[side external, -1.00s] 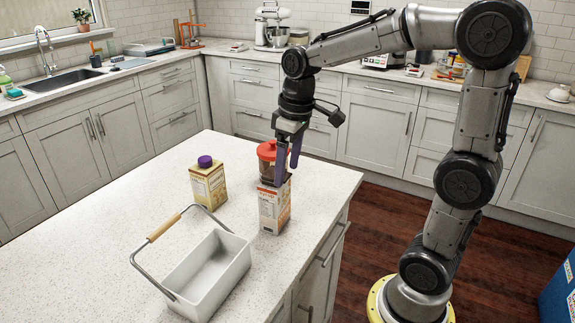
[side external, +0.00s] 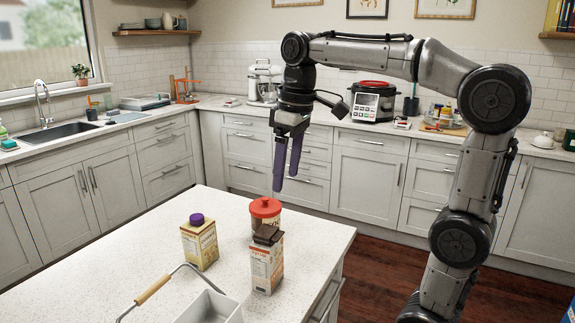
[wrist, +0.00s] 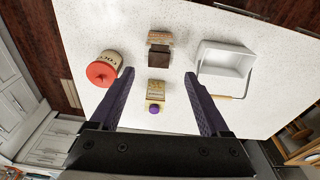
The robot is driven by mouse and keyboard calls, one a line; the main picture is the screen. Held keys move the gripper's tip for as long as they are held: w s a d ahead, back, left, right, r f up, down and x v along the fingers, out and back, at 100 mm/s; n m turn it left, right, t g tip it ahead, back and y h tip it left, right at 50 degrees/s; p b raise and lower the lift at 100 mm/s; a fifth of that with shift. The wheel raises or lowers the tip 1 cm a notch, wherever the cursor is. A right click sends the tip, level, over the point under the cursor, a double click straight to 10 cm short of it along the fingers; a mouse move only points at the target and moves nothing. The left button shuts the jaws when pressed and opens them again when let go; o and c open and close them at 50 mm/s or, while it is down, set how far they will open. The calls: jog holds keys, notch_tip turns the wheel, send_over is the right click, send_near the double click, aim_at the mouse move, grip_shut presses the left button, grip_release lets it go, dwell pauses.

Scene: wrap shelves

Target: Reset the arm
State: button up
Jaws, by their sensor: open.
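My gripper (side external: 286,180) is open and empty, pointing down above the island counter (side external: 125,283). In the wrist view its two purple fingers (wrist: 159,74) are spread wide with nothing between them. A carton with a dark brown top (side external: 266,262) stands upright below the gripper, apart from it; it also shows in the wrist view (wrist: 159,51). A canister with a red lid (side external: 265,210) stands just behind that carton. A yellow carton with a purple cap (side external: 199,243) stands upright to their left.
A white basket (side external: 208,306) with a wooden-handled wire bail sits at the front of the counter, partly cut off; the wrist view shows it whole (wrist: 226,64), empty. Back counters carry a cooker (side external: 373,102) and a mixer (side external: 263,82). The air around my gripper is clear.

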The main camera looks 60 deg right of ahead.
jog(key=shift+r, duration=0.55)
